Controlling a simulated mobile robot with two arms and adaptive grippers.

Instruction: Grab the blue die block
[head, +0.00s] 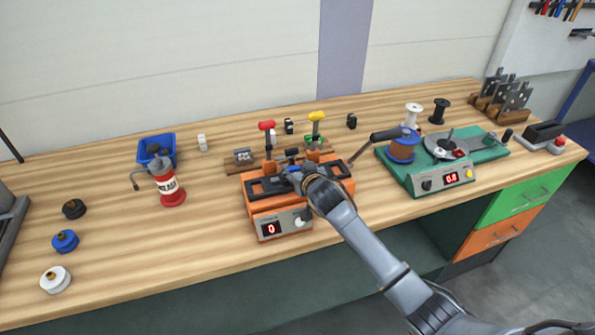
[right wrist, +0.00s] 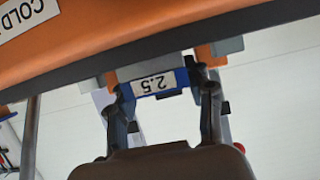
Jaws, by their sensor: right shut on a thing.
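The blue die block (right wrist: 158,84) carries a white label reading 2.5, upside down in the right wrist view. My right gripper (right wrist: 163,95) is shut on it, one finger at each side. In the head view my right gripper (head: 299,178) is over the orange machine (head: 284,207) with the "0" display. A bit of blue shows at its fingertips there; the gripper hides most of the block. In the right wrist view the machine's orange body (right wrist: 110,38) is close to the block. My left gripper is not in view.
A green machine (head: 435,178) with a blue-orange spool stands right of the orange one. Two levers with red and yellow knobs rise behind the orange machine.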

